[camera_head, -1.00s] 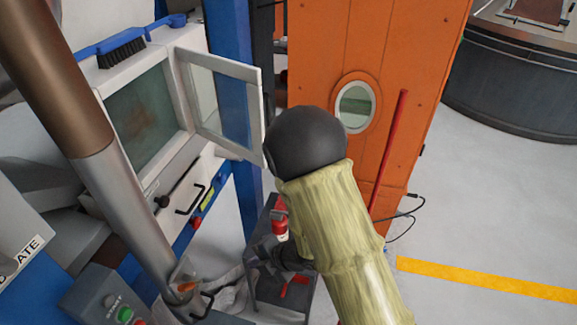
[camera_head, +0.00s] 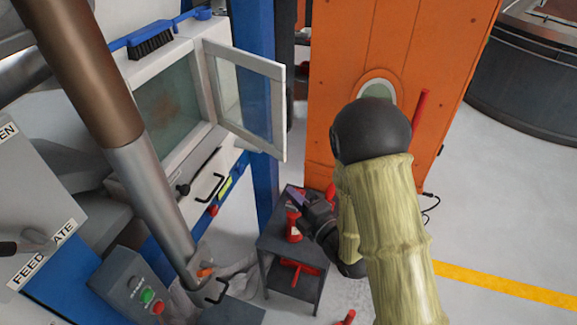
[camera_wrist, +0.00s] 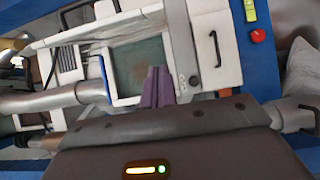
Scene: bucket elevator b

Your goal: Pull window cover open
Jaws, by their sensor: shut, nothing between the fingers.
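The window cover (camera_head: 245,95) is a white-framed glass panel. It stands swung out on its hinge from the white housing (camera_head: 205,135), open at a wide angle. The dusty glass pane behind it (camera_head: 168,112) is exposed, and this pane also shows in the wrist view (camera_wrist: 138,65). My gripper (camera_head: 291,193) is below the cover and right of the housing, apart from both, over the small dark bench. Its purple fingers (camera_wrist: 155,84) are together and empty in the wrist view. I cannot clearly pick out the cover there.
A blue brush (camera_head: 152,42) lies on top of the housing. A black handle (camera_head: 208,188) is below the window. A thick pipe (camera_head: 150,195) crosses the left foreground. The small bench (camera_head: 275,243) holds red items. An orange panel (camera_head: 340,60) stands behind my arm. Floor at right is clear.

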